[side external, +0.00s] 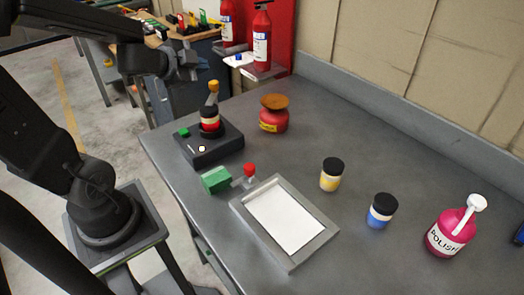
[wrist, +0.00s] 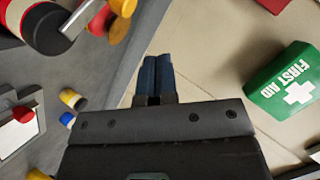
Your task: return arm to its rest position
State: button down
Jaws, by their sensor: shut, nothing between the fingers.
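My gripper (side external: 192,68) is raised at the upper left in the side external view, above and behind the dark device and apart from everything on the table. In the wrist view my gripper (wrist: 157,62) points past the table's edge, with its two blue fingers side by side, shut and empty. My arm bends up from its pedestal at the left of the side external view.
Fire extinguishers (side external: 262,40) stand behind.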

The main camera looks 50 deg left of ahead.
jog(key=s+d+n+g+h, duration=0.1)
jog(key=s+d+n+g, duration=0.2)
jog(key=s+d, duration=0.3)
jog(key=s+d+n+g+h, duration=0.2)
jog(key=s+d+n+g, duration=0.2)
jog(key=d, duration=0.8)
jog(key=shift+s+r+n, duration=0.3)
jog(key=shift+s+n, duration=0.4)
jog(key=shift+s, duration=0.2)
dwell(2.0)
